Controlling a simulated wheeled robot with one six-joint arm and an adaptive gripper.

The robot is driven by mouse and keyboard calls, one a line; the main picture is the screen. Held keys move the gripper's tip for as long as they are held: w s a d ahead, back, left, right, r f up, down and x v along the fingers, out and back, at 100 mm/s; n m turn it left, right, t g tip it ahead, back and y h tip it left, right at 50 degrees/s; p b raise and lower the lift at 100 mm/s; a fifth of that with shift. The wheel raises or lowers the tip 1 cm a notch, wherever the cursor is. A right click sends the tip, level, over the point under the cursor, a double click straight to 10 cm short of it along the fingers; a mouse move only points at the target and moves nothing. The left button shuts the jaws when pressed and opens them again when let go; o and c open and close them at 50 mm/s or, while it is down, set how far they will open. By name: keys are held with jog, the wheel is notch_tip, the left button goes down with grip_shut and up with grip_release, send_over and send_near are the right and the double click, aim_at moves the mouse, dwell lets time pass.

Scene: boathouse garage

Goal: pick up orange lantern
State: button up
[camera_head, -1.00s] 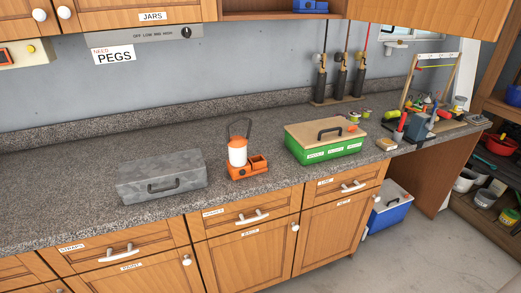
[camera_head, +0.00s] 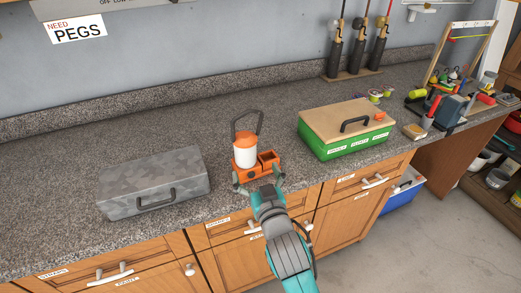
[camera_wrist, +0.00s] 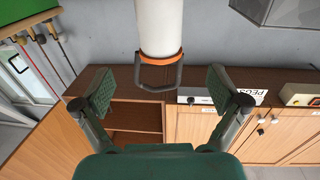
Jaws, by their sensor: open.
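The orange lantern (camera_head: 246,151), with a white globe, orange cap and dark loop handle, stands upright on the counter, its orange base joined to or touching a small open orange tray (camera_head: 268,164). My gripper (camera_head: 258,178) is open and empty at the near side of the lantern, low by the counter's front edge, a finger to each side. In the wrist view, which looks upside down, the lantern (camera_wrist: 159,28) is at top centre, ahead of my gripper (camera_wrist: 160,90) and between the lines of its spread fingers. No contact shows. The lantern's base is outside the wrist view.
A grey metal case (camera_head: 153,182) stands left of the lantern and a green box with a wooden lid (camera_head: 345,130) stands to the right. Both leave a gap of bare counter (camera_head: 215,130). Rods in a stand (camera_head: 355,68) and a cluttered vise area (camera_head: 455,100) are farther right.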

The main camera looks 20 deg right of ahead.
aim_at(249, 152)
jog(key=w, duration=0.5)
jog(key=shift+w+d+r, duration=0.1)
jog(key=shift+d+r, duration=0.05)
jog(key=shift+d, duration=0.25)
jog(key=shift+w+d+f, duration=0.1)
jog(key=shift+w+f, duration=0.05)
jog(key=shift+w, duration=1.35)
jog(key=shift+w+f, duration=0.1)
jog(key=shift+w, duration=1.35)
grip_shut()
jog(key=shift+r, duration=0.1)
